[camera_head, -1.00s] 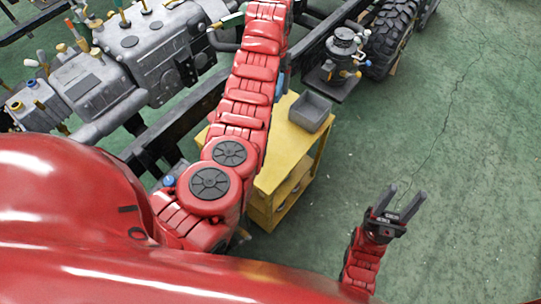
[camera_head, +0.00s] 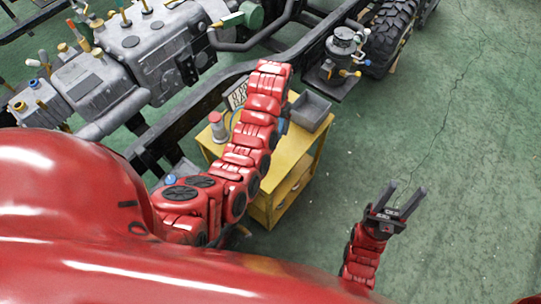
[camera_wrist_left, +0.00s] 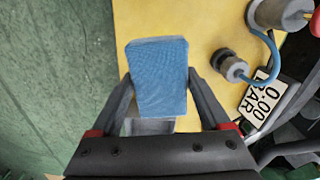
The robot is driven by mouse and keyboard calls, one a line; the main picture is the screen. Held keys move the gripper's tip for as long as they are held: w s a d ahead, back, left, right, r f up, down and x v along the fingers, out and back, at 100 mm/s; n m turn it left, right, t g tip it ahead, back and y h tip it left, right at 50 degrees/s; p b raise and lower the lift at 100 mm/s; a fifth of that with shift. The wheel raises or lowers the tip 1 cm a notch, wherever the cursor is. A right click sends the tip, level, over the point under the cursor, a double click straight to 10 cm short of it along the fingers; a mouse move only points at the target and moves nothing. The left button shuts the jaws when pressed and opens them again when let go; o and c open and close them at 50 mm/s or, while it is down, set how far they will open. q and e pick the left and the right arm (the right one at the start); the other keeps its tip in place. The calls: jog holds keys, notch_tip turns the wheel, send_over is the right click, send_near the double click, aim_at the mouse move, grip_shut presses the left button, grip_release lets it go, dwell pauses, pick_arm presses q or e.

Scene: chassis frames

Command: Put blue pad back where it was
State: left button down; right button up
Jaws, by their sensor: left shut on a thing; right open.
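The blue pad (camera_wrist_left: 158,80) is between the fingers of my left gripper (camera_wrist_left: 160,88) in the left wrist view. The gripper is shut on it, and the pad shows over the yellow cart top (camera_wrist_left: 205,30). Whether the pad touches the top cannot be told. In the head view my left arm hides the left gripper and most of the pad. My right gripper (camera_head: 406,190) is open and empty above the green floor, to the right of the yellow cart (camera_head: 312,140).
A grey bin (camera_head: 310,110) stands on the cart's right end. A red-topped cylinder (camera_head: 216,128) and a plate with lettering (camera_head: 238,95) are at its left. A hose and fitting (camera_wrist_left: 232,67) lie near the pad. The truck chassis (camera_head: 190,105) runs behind; open floor is right.

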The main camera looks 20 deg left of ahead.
pick_arm(q)
jog(key=s+d+f+n+p, duration=0.15)
jog(key=s+f, duration=0.25)
jog(key=s, duration=0.6)
jog(key=s+d+f+n+p, duration=0.15)
jog(key=s+f, duration=0.25)
jog(key=s, duration=0.5)
jog(key=w+a+b, duration=0.1)
jog(key=w+b, duration=0.1)
jog(key=w, duration=0.2)
jog(key=w+a+f+b, duration=0.1)
jog(key=w+b, duration=0.1)
jog(key=w, duration=0.2)
jog(key=w+a+b, duration=0.1)
jog(key=w+b, duration=0.2)
jog(key=w, duration=0.2)
jog(key=shift+f, duration=0.15)
jog(key=shift+w+a+r+p, duration=0.1)
jog(key=shift+w+r+p, duration=0.3)
jog(key=shift+p, duration=0.25)
jog(key=shift+w+a+f, duration=0.1)
jog(key=shift+w+f, duration=0.05)
jog(key=shift+w, duration=0.15)
jog(key=shift+w+a, duration=0.1)
jog(key=shift+w, duration=0.3)
notch_tip(320, 180, down, 3)
jog(key=shift+s+r+p, duration=0.1)
jog(key=shift+p, duration=0.95)
jog(key=shift+f, duration=0.6)
grip_release()
